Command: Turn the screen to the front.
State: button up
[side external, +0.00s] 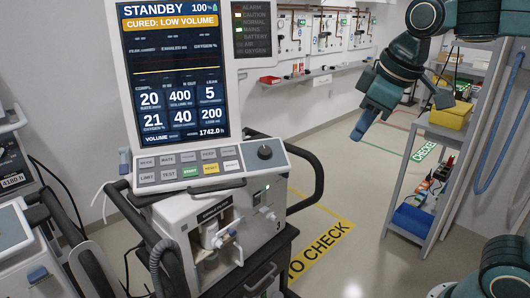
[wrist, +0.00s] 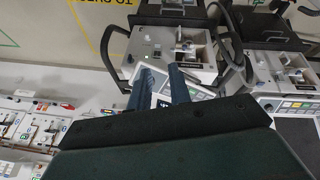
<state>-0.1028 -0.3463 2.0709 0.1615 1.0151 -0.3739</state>
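The screen (side external: 178,75) is a tall white-framed display reading STANDBY, above the button panel (side external: 195,167) of a white ventilator (side external: 225,228). Its lit face is turned toward the side camera. My gripper (side external: 400,118) is in the air to the right of the screen, clearly apart from it in the side view, with its fingers spread and nothing between them. In the wrist view my gripper (wrist: 161,73) shows two blue fingers with a gap.
A dark alarm panel (side external: 253,30) adjoins the screen's upper right. Black handles (side external: 312,170) curve around the ventilator. Another machine (side external: 15,225) stands at the left. A grey shelf (side external: 410,205) with a yellow bin (side external: 450,117) stands at the right. The floor between is clear.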

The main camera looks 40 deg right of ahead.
jog(key=w+a+r+n, duration=0.1)
jog(key=w+a+n, duration=0.1)
jog(key=w, duration=0.6)
jog(key=n+g, duration=0.3)
jog(key=n, duration=0.4)
send_over(218, 190)
jog(key=s+a, duration=0.1)
jog(key=s, duration=0.1)
notch_tip(218, 190, down, 9)
jog(key=shift+s+a+r, duration=0.15)
jog(key=shift+s, duration=0.05)
jog(key=shift+f, duration=0.2)
jog(key=f, duration=0.4)
jog(key=w+f, duration=0.1)
jog(key=f, duration=0.3)
jog(key=w+d+f, duration=0.1)
jog(key=f, duration=0.4)
jog(key=shift+w+d+f, duration=0.1)
jog(key=shift+w, duration=0.1)
grip_shut()
